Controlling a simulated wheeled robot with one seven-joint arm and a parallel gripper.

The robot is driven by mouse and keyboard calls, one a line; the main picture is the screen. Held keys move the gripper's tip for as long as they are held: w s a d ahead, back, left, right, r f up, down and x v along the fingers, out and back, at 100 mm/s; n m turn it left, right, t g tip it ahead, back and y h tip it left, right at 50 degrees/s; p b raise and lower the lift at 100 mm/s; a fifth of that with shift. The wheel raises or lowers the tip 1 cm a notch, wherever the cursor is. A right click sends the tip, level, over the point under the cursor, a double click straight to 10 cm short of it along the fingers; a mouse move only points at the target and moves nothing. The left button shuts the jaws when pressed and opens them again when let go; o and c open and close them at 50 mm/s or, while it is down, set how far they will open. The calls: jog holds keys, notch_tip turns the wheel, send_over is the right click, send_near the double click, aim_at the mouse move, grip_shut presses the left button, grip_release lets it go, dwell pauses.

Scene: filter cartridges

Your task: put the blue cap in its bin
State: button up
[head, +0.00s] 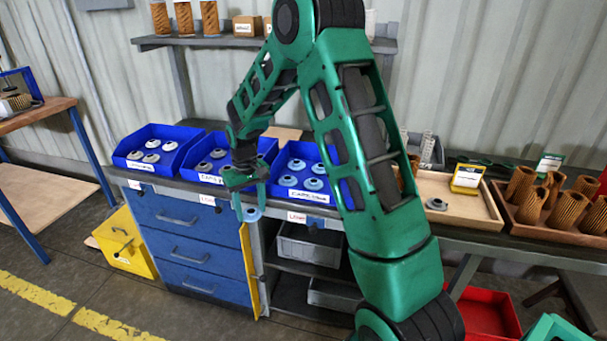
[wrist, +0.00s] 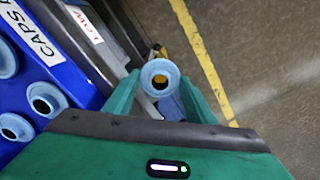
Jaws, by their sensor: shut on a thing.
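My gripper (head: 249,203) is shut on a light blue cap (head: 252,214), which hangs at its fingertips in front of the counter's front edge. In the wrist view the cap (wrist: 160,77) is a round ring with a dark yellowish centre, between the two green fingers (wrist: 160,90). The right-hand blue bin (head: 290,194) holds several light blue caps and has a white label. In the wrist view this bin (wrist: 78,75) is at the left, its label reading "CAPS B" before it is cut off. My arm hides part of the bin's right side in the head view.
The left bin (head: 125,161) holds pale caps; the middle bin (head: 192,176) holds grey ones. Right of my arm are a wooden tray (head: 472,212) with one grey cap and a brown tray (head: 520,226) of cartridges. Blue drawers (head: 190,240) stand under the counter.

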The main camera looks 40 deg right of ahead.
jog(key=shift+w, duration=0.35)
jog(key=shift+w+d, duration=0.2)
jog(key=shift+d, duration=0.05)
